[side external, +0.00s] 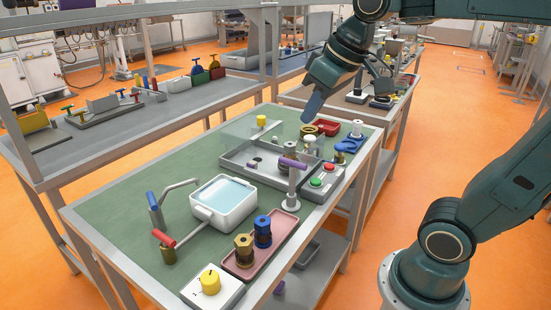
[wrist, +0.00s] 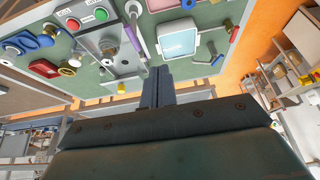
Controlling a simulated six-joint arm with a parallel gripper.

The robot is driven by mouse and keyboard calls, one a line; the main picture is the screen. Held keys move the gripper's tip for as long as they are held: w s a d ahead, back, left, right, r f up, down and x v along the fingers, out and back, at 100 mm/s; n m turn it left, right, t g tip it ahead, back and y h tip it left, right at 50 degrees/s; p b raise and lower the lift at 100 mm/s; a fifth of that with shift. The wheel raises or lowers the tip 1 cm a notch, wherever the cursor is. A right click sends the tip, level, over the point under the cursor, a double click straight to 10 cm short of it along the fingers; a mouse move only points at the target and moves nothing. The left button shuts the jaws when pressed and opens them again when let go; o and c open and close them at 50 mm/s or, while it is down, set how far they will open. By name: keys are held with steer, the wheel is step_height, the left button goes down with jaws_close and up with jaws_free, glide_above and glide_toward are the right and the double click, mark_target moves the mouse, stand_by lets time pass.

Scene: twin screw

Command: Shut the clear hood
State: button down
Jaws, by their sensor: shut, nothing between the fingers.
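The clear hood (side external: 238,136) is a faint transparent panel at the back edge of a grey metal tray (side external: 235,172) on the green bench top. It looks raised, though its edges are hard to make out. A grey knob and a white-topped part stand in and around the tray, and the tray also shows in the wrist view (wrist: 126,68). My gripper (side external: 309,117) hangs above the back right side of the tray, pointing down and to the left. Its fingers are together and empty, and they also show in the wrist view (wrist: 158,72). I cannot tell whether it touches the hood.
A purple-handled post (side external: 293,178) and a box with red and green buttons (side external: 322,180) stand at the tray's front right. A red bin (side external: 327,127) and a blue clamp (side external: 349,145) lie to the right. A white basin (side external: 226,207) stands in front. A yellow knob (side external: 262,120) is behind.

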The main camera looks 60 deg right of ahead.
steer(key=w+d+r, duration=0.2)
steer(key=w+d, duration=0.1)
steer(key=w, duration=0.6)
steer(key=g, duration=0.1)
glide_above(250, 126)
steer(key=s, duration=0.1)
step_height(250, 126, down, 5)
steer(key=shift+s, duration=0.2)
steer(key=shift+f, duration=0.1)
steer(key=x, duration=1)
steer(key=shift+s, duration=2.2)
